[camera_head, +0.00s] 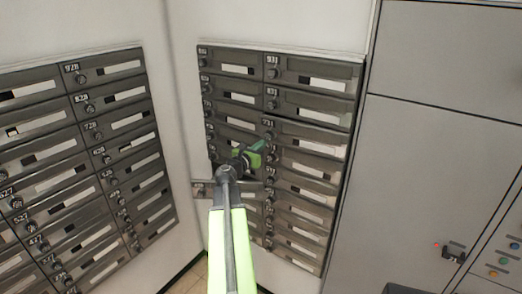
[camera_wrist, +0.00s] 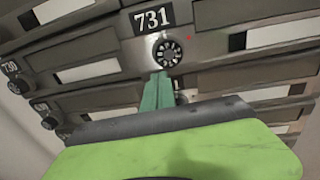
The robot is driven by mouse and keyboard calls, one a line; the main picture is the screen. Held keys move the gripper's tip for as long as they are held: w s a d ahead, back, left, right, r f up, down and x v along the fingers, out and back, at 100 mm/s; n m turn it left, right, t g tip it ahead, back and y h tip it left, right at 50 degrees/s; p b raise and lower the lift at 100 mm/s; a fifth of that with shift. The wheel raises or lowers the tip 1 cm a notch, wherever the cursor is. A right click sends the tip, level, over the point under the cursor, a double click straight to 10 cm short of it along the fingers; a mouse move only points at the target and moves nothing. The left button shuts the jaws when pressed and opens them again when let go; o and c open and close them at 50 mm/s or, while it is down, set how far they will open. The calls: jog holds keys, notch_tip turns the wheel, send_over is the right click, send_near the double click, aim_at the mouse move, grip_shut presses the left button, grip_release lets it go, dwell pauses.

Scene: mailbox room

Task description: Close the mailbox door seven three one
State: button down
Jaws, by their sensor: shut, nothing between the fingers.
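The mailbox door marked 731 (camera_head: 310,139) is in the right column of the middle mailbox bank. In the wrist view its number plate (camera_wrist: 153,17) and round lock (camera_wrist: 168,52) are at top centre. The door looks flush or nearly flush; I cannot tell whether it is fully shut. My gripper (camera_head: 259,147) is just below the left end of this door in the head view. Its green fingers (camera_wrist: 158,92) are together and empty, with tips just below the lock in the wrist view. I cannot tell whether they touch the door.
A panel (camera_head: 199,188) juts out past the middle bank's left edge, lower down; its number is unreadable. Another mailbox bank (camera_head: 80,160) is on the left wall. A little tiled floor shows below.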

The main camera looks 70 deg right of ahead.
jog(key=shift+w+d, duration=0.1)
jog(key=shift+d, duration=0.6)
jog(key=d, duration=0.4)
jog(key=shift+s, duration=0.2)
jog(key=shift+a+r, duration=0.15)
jog(key=shift+r, duration=0.05)
jog(key=w+a, duration=0.3)
jog(key=a, duration=1.1)
jog(key=shift+w+f, duration=0.2)
jog(key=shift+w, duration=0.05)
